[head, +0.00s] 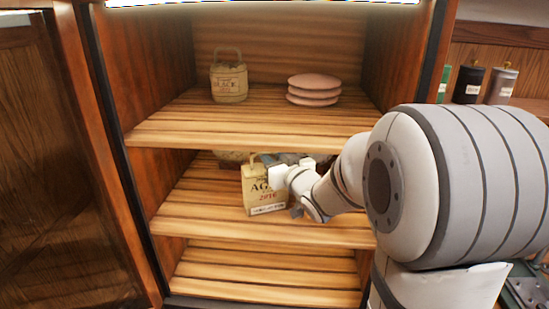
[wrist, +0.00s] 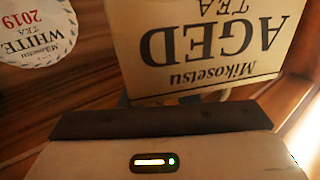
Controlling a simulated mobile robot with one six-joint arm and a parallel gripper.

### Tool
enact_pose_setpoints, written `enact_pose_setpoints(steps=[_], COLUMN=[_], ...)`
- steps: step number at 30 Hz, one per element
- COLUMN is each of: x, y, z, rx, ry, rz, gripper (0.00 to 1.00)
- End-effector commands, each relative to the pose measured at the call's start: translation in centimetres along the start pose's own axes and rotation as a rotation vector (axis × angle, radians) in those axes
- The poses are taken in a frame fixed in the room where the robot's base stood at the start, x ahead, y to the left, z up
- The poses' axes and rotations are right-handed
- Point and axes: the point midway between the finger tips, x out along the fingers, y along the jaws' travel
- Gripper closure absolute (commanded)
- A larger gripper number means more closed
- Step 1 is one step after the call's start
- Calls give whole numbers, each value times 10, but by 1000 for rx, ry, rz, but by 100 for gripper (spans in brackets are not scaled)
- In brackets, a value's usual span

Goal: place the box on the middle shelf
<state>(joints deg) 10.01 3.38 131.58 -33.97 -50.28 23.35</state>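The box (head: 264,194), tan with "AGED" and "2016" lettering and a small handle on top, is at the middle shelf (head: 190,215), near its front edge. I cannot tell whether it rests on the boards or is held just above them. My gripper (head: 289,172) is at the box's upper right and covers part of it. In the wrist view the box (wrist: 200,45) appears upside down, close beyond the dark edge of my gripper. The fingertips are mostly hidden, so their grip on the box is unclear.
A round wrapped white tea cake (wrist: 35,30) lies near the box. The upper shelf (head: 185,130) holds a basket-like tea pack (head: 229,84) and stacked pink discs (head: 313,90). The lower shelf (head: 260,280) looks empty. Dark canisters (head: 467,84) stand at right.

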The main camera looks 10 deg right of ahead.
Motion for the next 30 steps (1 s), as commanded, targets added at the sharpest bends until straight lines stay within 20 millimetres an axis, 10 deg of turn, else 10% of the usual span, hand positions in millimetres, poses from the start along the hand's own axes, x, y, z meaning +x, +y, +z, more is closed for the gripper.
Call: enact_pose_setpoints(steps=[8,30], x=[-4,-117], y=[0,0], z=[-3,-3], rx=[-1,-1], ry=[1,0], rz=[0,1], gripper=[72,72])
